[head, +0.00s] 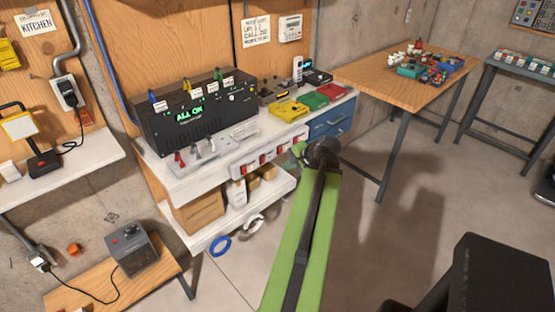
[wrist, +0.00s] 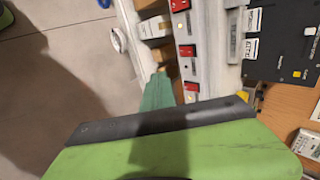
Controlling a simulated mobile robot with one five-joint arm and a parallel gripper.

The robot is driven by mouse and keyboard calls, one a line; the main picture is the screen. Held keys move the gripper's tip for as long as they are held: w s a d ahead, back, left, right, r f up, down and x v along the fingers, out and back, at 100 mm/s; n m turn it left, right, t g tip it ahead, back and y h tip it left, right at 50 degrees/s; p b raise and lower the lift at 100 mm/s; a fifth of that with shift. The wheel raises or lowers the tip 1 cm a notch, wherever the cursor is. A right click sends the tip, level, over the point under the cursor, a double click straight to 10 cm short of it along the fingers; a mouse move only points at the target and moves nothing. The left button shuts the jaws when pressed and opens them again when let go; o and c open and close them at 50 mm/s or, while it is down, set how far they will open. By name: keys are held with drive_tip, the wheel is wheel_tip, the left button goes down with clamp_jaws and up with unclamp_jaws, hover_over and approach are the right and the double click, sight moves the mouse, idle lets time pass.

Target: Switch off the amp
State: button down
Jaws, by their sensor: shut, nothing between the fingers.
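No thing in view carries a label I can read as the amp. A black panel box (head: 195,110) with a lit green display, apparently reading "ALL ON", and coloured tags on top stands on the white bench. A power strip (head: 268,157) with red rocker switches runs along the bench's front edge; it also shows in the wrist view (wrist: 183,40). My gripper (head: 299,151) is at the bench's front, near the strip's right end. In the wrist view its green fingers (wrist: 157,78) are together and empty, beside the strip. Contact with the strip cannot be told.
A grey box (head: 133,250) with a red part on top sits on a low wooden bench. Yellow, red and green boxes (head: 289,109) lie right of the panel. A wooden table (head: 365,75) stands behind right.

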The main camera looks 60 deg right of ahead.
drive_tip(key=shift+s+a+r+p, duration=0.2)
drive_tip(key=shift+s+r, duration=0.1)
drive_tip(key=shift+s, duration=0.2)
drive_tip(key=shift+s+a+r+p, duration=0.15)
drive_tip(key=shift+s+r, duration=0.15)
drive_tip(key=shift+s, duration=0.2)
drive_tip(key=w+a+f+n+g+y, duration=0.2)
drive_tip(key=w+a+n, duration=0.3)
drive_tip(key=w+a, duration=0.65)
drive_tip(key=w+a+f+n+g+y, duration=0.2)
drive_tip(key=w+a+n, duration=0.3)
drive_tip(key=w+a, duration=0.65)
drive_tip(key=w+a+f+n+g, duration=0.1)
drive_tip(key=a+n, duration=0.4)
drive_tip(key=a, duration=1.1)
drive_tip(key=w+a+f+n+g+h, duration=0.1)
drive_tip(key=a+n+g, duration=0.2)
drive_tip(key=a, duration=1.4)
drive_tip(key=n, duration=0.3)
drive_tip(key=shift+w+a+f+n, duration=0.2)
drive_tip(key=shift+w+n, duration=0.1)
drive_tip(key=shift+w, duration=0.1)
drive_tip(key=shift+d, duration=0.15)
